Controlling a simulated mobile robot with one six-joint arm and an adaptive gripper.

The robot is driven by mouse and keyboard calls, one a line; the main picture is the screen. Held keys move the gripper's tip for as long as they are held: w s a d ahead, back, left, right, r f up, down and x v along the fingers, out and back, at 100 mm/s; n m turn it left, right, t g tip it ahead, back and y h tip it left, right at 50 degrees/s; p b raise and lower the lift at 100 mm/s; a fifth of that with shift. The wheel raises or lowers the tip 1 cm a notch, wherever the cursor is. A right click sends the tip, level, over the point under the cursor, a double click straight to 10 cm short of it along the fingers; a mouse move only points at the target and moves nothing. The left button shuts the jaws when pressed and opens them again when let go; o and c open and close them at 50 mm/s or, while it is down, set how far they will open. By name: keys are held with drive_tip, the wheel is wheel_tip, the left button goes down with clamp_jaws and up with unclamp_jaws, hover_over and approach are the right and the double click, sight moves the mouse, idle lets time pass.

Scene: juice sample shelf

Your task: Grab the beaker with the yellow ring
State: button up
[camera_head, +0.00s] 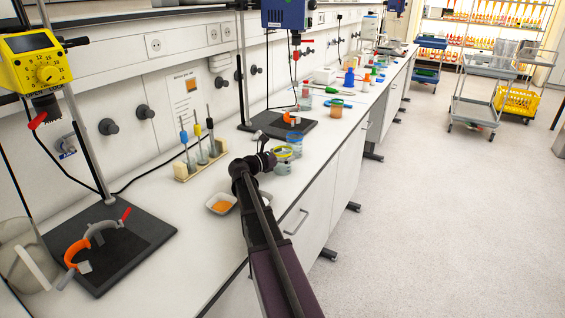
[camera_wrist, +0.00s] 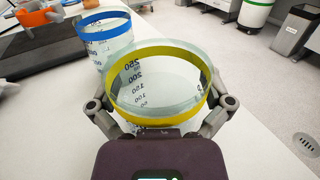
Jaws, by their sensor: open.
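The beaker with the yellow ring (camera_wrist: 160,120) fills the middle of the wrist view, upright on the white bench. In the head view this beaker (camera_head: 283,154) is small, just beyond the end of my arm. My gripper (camera_wrist: 165,108) is open, with one finger on each side of the beaker; I cannot tell whether the fingers touch the glass. It also shows in the head view (camera_head: 268,158), partly hiding the beaker's near side. A beaker with a blue ring (camera_wrist: 104,35) stands just behind and to the left in the wrist view.
A white dish with orange contents (camera_head: 221,203) lies left of my arm. A wooden rack (camera_head: 200,160) and a dark stand base (camera_head: 277,126) are near the wall. More glassware, including an orange-filled jar (camera_head: 336,108), stands farther along. The bench's front edge runs close by on the right.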

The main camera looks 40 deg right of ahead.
drive_tip(key=shift+c, duration=0.2)
drive_tip(key=c, duration=0.9)
drive_tip(key=shift+r+p, duration=0.45)
wheel_tip(320, 180, up, 9)
drive_tip(key=p, duration=0.8)
drive_tip(key=shift+p, duration=0.4)
idle(1.3)
